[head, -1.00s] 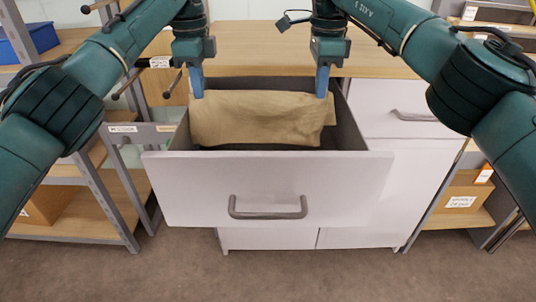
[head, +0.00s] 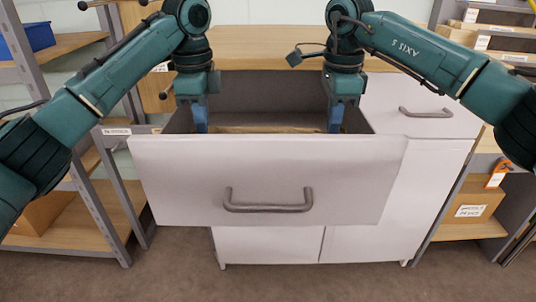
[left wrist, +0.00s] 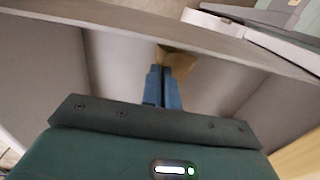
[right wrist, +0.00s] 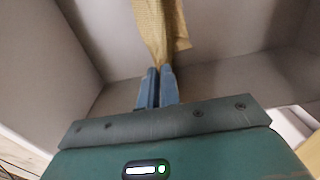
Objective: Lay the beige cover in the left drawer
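The left drawer (head: 265,165) is pulled open, and its grey front hides most of its inside. The beige cover (head: 268,129) shows only as a thin strip above the front's top edge, low inside the drawer. My left gripper (head: 201,127) and my right gripper (head: 335,127) reach down into the drawer at its two sides. In the left wrist view my fingers are shut on a cover corner (left wrist: 179,62). In the right wrist view the cover (right wrist: 158,25) hangs from my shut fingers inside the drawer walls. Whether it touches the drawer floor is hidden.
The wooden counter top (head: 265,48) lies behind the drawer. A closed drawer (head: 420,105) is at its right. A grey shelf rack (head: 110,205) stands at the left, and shelves with boxes (head: 470,210) stand at the right.

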